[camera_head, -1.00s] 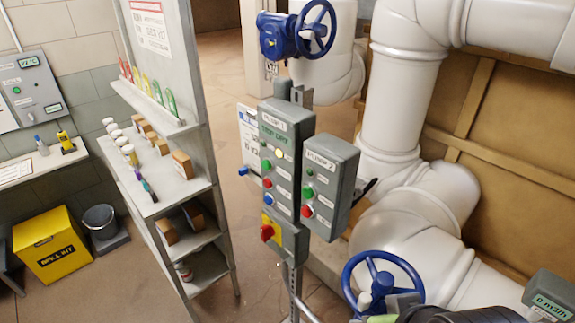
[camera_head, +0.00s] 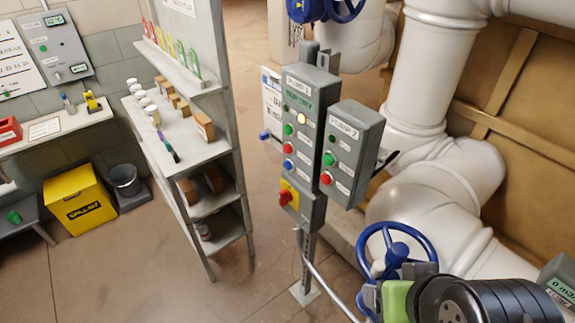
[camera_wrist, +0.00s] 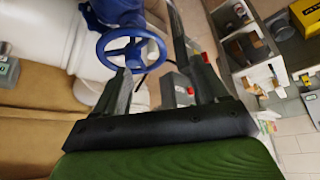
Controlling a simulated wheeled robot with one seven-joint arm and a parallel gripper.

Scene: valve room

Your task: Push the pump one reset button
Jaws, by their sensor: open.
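The grey pump 1 panel (camera_head: 303,130) stands on a post at the centre of the head view, with a green display, a lit yellowish lamp, and green, red and blue buttons in a column. The blue button (camera_head: 288,164) is lowest; its label is too small to read. A red rotary switch on a yellow plate (camera_head: 289,195) sits below. My gripper (camera_wrist: 160,82) is open and empty in the wrist view, its fingers pointing toward a blue handwheel and a grey box with a red button (camera_wrist: 178,89). I cannot tell which pump this box belongs to. My gripper is apart from the panel.
The pump 2 box (camera_head: 349,150) adjoins the panel on the right. A blue handwheel (camera_head: 396,250) and white pipes (camera_head: 435,70) stand to the right. A shelf (camera_head: 185,150) with bottles and boxes is left; a yellow spill kit box (camera_head: 80,200) lies farther left. Floor between shelf and post is clear.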

